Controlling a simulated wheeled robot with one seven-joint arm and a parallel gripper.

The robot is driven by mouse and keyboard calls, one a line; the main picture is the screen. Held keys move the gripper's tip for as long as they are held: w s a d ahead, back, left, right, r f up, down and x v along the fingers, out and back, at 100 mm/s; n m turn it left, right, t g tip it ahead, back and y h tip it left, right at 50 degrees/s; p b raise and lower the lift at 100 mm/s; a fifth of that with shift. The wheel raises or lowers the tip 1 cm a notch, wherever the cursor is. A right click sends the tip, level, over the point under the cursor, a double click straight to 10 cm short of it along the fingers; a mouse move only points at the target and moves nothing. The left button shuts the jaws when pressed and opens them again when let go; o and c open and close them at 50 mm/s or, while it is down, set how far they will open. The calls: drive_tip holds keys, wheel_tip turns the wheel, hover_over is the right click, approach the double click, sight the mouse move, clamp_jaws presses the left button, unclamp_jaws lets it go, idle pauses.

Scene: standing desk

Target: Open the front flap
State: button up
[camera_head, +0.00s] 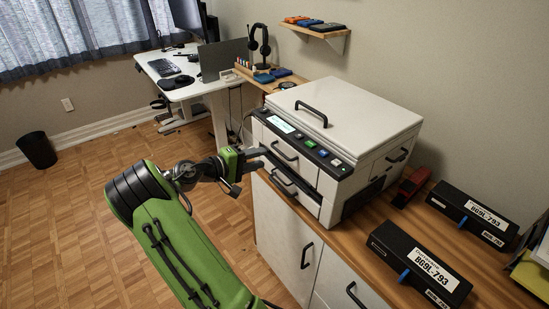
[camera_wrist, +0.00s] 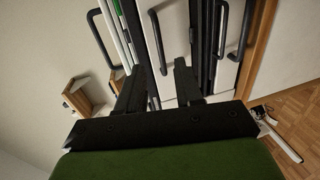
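A white printer-like machine (camera_head: 350,105) stands on the wooden counter, with a dark control strip along its front top edge. Its front has an upper panel with a black bar handle (camera_head: 284,153) and a lower panel with another handle (camera_head: 284,181). Both panels look closed; which one is the flap is not marked. My gripper (camera_head: 261,159) is in front of the machine, its fingers pointing at the front. In the wrist view my gripper (camera_wrist: 158,88) is open and empty, with the upper handle (camera_wrist: 158,40) ahead between the finger lines. Contact with it cannot be told.
A stapler-like red item (camera_head: 411,186) and black boxes (camera_head: 422,262) with white labels stand on the counter at right. The white cabinet (camera_head: 285,235) below has its own handles. A desk (camera_head: 190,80) stands at the back. The floor at left is mostly clear.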

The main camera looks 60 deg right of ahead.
sight(284, 156)
drive_tip(key=b+x, duration=0.1)
drive_tip(key=x, duration=0.6)
drive_tip(key=shift+d, duration=0.2)
drive_tip(key=shift+s, duration=0.1)
drive_tip(key=shift+c, duration=0.2)
clamp_jaws()
idle(0.7)
